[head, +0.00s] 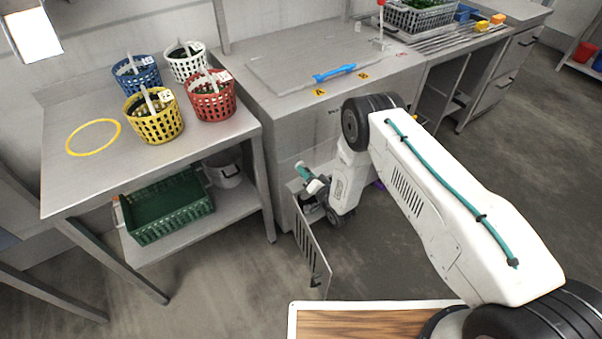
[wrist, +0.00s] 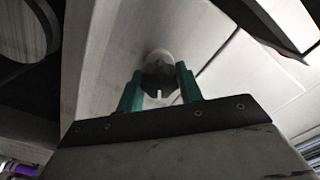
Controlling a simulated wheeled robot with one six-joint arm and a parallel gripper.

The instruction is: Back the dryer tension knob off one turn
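In the wrist view, a dark rounded knob (wrist: 160,76) with a pale pointer mark on its front sits on a light panel face (wrist: 105,40). My gripper (wrist: 160,80) has its two green fingers on either side of this knob. The knob nearly fills the gap between them. I cannot tell whether the fingers press on it or stand just clear. In the head view, my arm reaches down to the front of the steel cabinet, beside an open hinged door panel (head: 311,250). The knob is hidden there.
The open door stands out into the floor space left of my wrist. A steel table (head: 60,180) at left holds several baskets and a yellow ring (head: 93,121). A green crate (head: 150,232) lies on its lower shelf. A blue-handled lid (head: 290,75) tops the cabinet.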

